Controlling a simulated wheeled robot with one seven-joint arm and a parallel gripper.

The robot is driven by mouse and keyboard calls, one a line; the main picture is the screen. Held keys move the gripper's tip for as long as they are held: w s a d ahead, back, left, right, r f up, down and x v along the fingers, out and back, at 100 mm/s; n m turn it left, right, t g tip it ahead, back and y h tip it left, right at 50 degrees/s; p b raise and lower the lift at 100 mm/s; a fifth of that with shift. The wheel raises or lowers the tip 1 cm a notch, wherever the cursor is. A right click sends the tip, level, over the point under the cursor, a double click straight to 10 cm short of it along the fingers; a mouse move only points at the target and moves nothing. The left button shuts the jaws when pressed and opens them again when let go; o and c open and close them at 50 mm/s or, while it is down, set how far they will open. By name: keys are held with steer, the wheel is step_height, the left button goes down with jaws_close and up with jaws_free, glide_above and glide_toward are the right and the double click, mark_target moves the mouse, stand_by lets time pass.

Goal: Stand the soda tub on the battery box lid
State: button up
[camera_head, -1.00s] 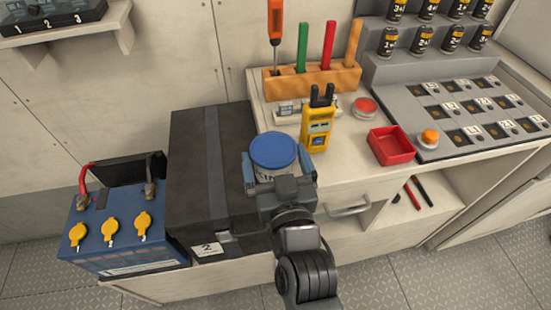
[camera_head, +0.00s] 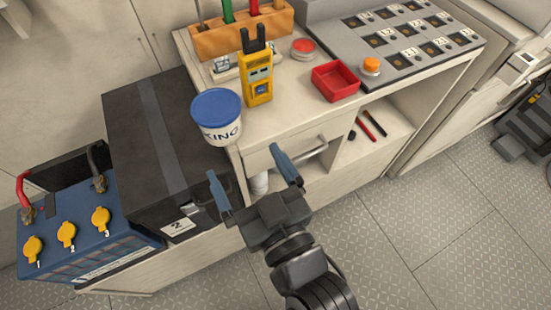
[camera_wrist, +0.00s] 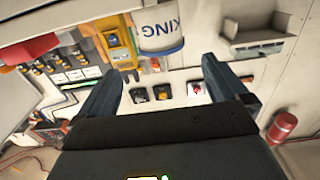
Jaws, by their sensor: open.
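The soda tub (camera_head: 222,130), white with a blue lid and dark "KING" lettering, is upright. In the head view it overlaps the seam between the black battery box lid (camera_head: 125,125) and the bench's left end; I cannot tell which bears it. In the wrist view the tub (camera_wrist: 158,28) appears upside down, beyond the fingertips. My gripper (camera_head: 245,166) is open and empty, apart from the tub, nearer the camera and lower right in the head view. Its two fingers also show in the wrist view (camera_wrist: 160,88). The left and middle of the lid are bare, crossed by a grey strap.
A yellow handheld meter (camera_head: 258,80) stands on the bench right of the tub. A red tray (camera_head: 336,82), a red button (camera_head: 303,48) and a switch panel (camera_head: 400,40) are farther right. A blue battery (camera_head: 85,235) with yellow caps sits left of the box. A drawer handle (camera_head: 305,150) juts out near my gripper.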

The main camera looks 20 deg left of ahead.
steer(key=s+d+f+m+t+h, duration=0.2)
steer(key=s+d+m+h, duration=0.15)
steer(key=d, duration=0.85)
steer(key=s+d+f+m+t+h, duration=0.1)
steer(key=s+d+f+m+h, duration=0.2)
steer(key=d, duration=0.8)
steer(key=s+d+r+m+h, duration=0.1)
steer(key=s+d+r+h, duration=0.2)
steer(key=s+d, duration=0.2)
steer(key=s+d+r+m+h, duration=0.2)
steer(key=s+d, duration=0.4)
steer(key=s, duration=0.3)
steer(key=shift+r+h, duration=0.75)
steer(key=shift+h, duration=0.4)
steer(key=shift+m, duration=0.25)
steer(key=shift+c, duration=0.5)
